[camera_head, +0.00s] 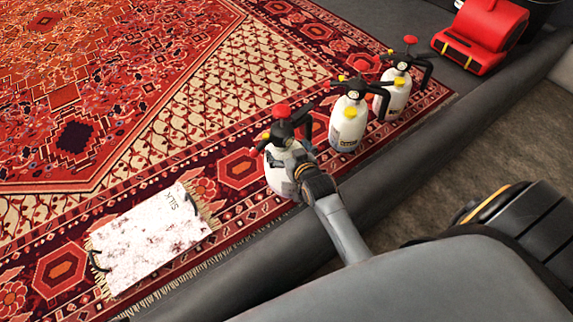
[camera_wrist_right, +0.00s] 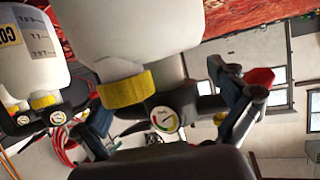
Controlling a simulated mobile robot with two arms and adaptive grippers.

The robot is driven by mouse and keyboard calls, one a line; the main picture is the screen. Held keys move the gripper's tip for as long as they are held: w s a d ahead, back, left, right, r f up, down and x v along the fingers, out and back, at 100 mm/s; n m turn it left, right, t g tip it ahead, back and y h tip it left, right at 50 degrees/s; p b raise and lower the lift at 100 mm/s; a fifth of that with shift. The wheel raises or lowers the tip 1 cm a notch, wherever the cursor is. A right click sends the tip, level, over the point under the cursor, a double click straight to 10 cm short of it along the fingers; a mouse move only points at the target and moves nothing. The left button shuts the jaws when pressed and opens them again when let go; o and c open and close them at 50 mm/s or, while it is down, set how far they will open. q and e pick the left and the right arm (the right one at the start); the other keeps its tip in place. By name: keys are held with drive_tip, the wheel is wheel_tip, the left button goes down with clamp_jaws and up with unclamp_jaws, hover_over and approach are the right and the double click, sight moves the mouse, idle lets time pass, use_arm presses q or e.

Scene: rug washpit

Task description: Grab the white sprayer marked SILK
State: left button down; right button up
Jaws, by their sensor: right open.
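Three white pump sprayers stand in a row on the patterned rug in the head view. The nearest sprayer (camera_head: 277,178) has a red knob and black top. The middle one (camera_head: 349,122) and the far one (camera_head: 396,97) stand beyond it. My right gripper (camera_head: 290,164) is open at the nearest sprayer, its fingers about the upper body. In the right wrist view this sprayer's white body (camera_wrist_right: 135,35) fills the top, with a yellow collar and a gauge close to the gripper (camera_wrist_right: 165,118). No SILK mark is readable on any sprayer. My left gripper is out of view.
A dark raised edge (camera_head: 450,130) runs along the rug's right side. A red blower (camera_head: 483,38) stands at the top right.

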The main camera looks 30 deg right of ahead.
drive_tip(key=shift+b+x, duration=0.4)
drive_tip(key=shift+x, duration=1.1)
drive_tip(key=shift+r, duration=0.1)
drive_tip(key=shift+c, duration=0.4)
drive_tip(key=shift+s, duration=0.15)
clamp_jaws()
